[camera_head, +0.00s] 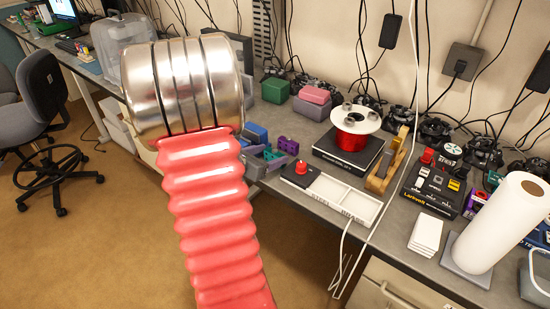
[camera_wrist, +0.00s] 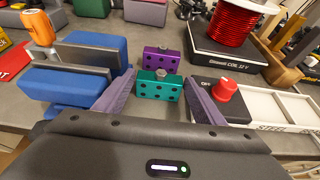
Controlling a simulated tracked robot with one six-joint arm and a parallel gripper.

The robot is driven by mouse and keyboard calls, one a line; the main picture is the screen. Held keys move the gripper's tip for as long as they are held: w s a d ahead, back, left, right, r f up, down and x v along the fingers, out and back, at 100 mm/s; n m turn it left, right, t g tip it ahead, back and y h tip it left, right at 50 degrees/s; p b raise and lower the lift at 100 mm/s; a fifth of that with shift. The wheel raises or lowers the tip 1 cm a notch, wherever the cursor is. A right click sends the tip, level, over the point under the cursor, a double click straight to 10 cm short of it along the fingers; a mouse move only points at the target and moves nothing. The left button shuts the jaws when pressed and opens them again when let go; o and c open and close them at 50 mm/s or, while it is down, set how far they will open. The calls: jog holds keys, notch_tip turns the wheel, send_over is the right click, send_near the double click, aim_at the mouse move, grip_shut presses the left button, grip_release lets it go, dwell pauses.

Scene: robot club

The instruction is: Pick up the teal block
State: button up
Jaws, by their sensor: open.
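The teal block (camera_wrist: 158,90) shows in the wrist view, a small box with dark holes and a small metal knob on top. It stands on the grey bench in front of a similar purple block (camera_wrist: 164,61). My gripper (camera_wrist: 161,79) is open, with one purple-grey finger on each side of the teal block. I cannot tell whether either finger touches it.
Blue blocks with grey plates (camera_wrist: 80,65) stand close left of my gripper. A dark box with a red knob (camera_wrist: 222,92) and a white tray (camera_wrist: 270,105) are close right.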

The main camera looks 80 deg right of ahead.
jog(key=shift+c, duration=0.4)
jog(key=c, duration=0.8)
